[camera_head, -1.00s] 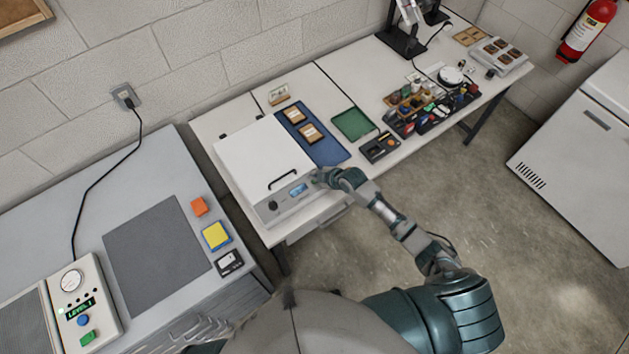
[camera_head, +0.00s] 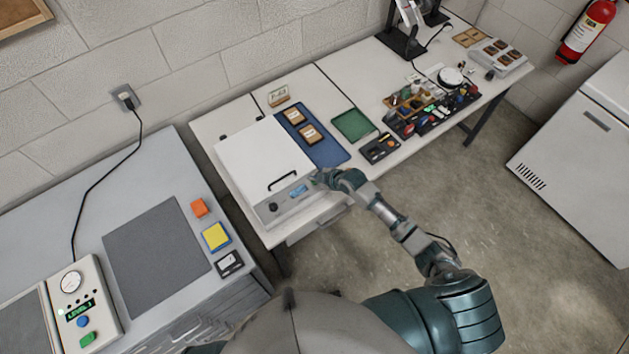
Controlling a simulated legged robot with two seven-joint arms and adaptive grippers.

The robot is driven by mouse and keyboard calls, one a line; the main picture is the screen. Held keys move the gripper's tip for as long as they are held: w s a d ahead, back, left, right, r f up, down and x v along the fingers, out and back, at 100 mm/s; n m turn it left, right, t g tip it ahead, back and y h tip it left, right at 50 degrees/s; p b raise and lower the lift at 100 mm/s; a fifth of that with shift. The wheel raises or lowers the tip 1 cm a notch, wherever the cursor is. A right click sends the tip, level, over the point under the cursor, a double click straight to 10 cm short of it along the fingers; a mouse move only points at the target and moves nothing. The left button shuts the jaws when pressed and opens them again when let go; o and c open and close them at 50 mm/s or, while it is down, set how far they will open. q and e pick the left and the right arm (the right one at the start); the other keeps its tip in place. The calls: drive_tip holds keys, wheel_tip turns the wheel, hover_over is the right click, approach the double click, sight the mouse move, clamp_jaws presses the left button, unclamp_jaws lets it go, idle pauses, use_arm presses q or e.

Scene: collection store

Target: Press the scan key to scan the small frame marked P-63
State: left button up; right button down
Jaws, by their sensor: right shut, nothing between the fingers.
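The white scanner (camera_head: 258,158) stands on the white table with its lid down. Its front panel has a small blue screen (camera_head: 298,191) and a dark round knob. My right gripper (camera_head: 318,180) is shut and empty at the right end of this panel, beside the screen. It hides that end, so I cannot see the scan key or tell whether I touch it. Two small brown frames (camera_head: 309,134) lie on a blue mat (camera_head: 328,153) right of the scanner. Their marks are too small to read, and I cannot see under the lid. My left gripper is not in view.
A small card stand (camera_head: 278,96) stands behind the scanner. A green tray (camera_head: 351,125), a black box (camera_head: 380,148) and a crowded organiser (camera_head: 430,108) are to the right. A grey bench (camera_head: 155,245) with a control box (camera_head: 83,308) is on the left.

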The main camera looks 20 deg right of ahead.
drive_tip(key=shift+f, duration=0.1)
drive_tip(key=shift+f, duration=0.25)
